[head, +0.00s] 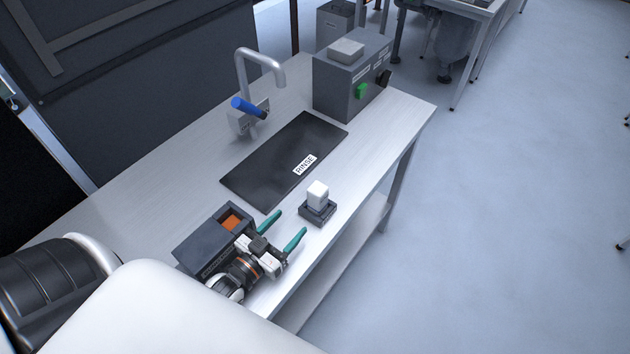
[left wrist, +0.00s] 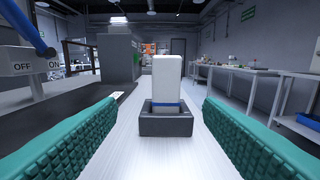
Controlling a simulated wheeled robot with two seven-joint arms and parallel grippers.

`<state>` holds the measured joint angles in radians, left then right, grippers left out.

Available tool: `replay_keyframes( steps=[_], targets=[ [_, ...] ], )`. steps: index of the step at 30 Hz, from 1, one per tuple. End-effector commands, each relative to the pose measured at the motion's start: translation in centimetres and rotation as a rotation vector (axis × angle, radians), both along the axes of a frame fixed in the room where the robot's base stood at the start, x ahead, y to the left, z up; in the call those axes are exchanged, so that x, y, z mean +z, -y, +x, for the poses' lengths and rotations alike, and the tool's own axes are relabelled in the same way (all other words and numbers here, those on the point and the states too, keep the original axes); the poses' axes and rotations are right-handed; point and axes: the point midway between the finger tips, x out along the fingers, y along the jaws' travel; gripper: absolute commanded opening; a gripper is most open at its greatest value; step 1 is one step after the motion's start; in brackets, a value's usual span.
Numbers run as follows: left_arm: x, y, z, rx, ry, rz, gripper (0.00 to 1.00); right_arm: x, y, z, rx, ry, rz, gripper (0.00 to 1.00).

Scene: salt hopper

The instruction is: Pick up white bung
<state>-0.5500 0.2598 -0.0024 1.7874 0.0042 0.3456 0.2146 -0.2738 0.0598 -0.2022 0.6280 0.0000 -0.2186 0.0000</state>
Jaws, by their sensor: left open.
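The white bung (head: 318,193) stands upright in a small dark square holder (head: 318,211) near the table's front edge. In the left wrist view the bung (left wrist: 166,80) is centred, with a blue band near its base, and its dark holder (left wrist: 166,121) is below it. My left gripper (head: 290,228) is open, with teal fingers pointing toward the bung from the near side. In the left wrist view the fingers (left wrist: 165,140) are on either side of the picture, with the bung beyond them and apart from them. My right gripper is out of view.
A dark box (head: 205,247) with an orange inside stands beside my left gripper. Behind are a black mat labelled RINSE (head: 270,165), a tap (head: 262,65) with a blue lever, and a grey box (head: 345,85) with a green button. The table around the holder is clear.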

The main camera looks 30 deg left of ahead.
Motion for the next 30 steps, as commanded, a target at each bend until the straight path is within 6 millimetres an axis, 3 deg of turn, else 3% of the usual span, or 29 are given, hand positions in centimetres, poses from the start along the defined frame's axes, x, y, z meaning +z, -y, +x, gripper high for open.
replay_keyframes(
  steps=[3,9,12,21,24,30],
  targets=[
    [-0.1,0.2,0.9,-0.002,0.007,-0.002,0.61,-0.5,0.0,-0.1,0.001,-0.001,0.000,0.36],
    [-0.3,0.6,4.4,-0.002,0.009,-0.002,0.61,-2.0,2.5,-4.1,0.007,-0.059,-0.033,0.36],
    [-0.3,0.8,5.8,-0.001,0.007,-0.002,0.61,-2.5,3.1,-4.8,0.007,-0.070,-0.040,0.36],
    [-0.9,1.3,8.5,-0.002,0.007,-0.001,0.61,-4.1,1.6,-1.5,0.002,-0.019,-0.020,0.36],
    [-1.3,1.5,10.1,-0.001,0.007,-0.001,0.61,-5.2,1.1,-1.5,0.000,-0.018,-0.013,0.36],
    [-0.9,1.7,11.8,-0.002,0.004,-0.002,0.61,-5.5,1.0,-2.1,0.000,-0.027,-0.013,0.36]
  ],
)
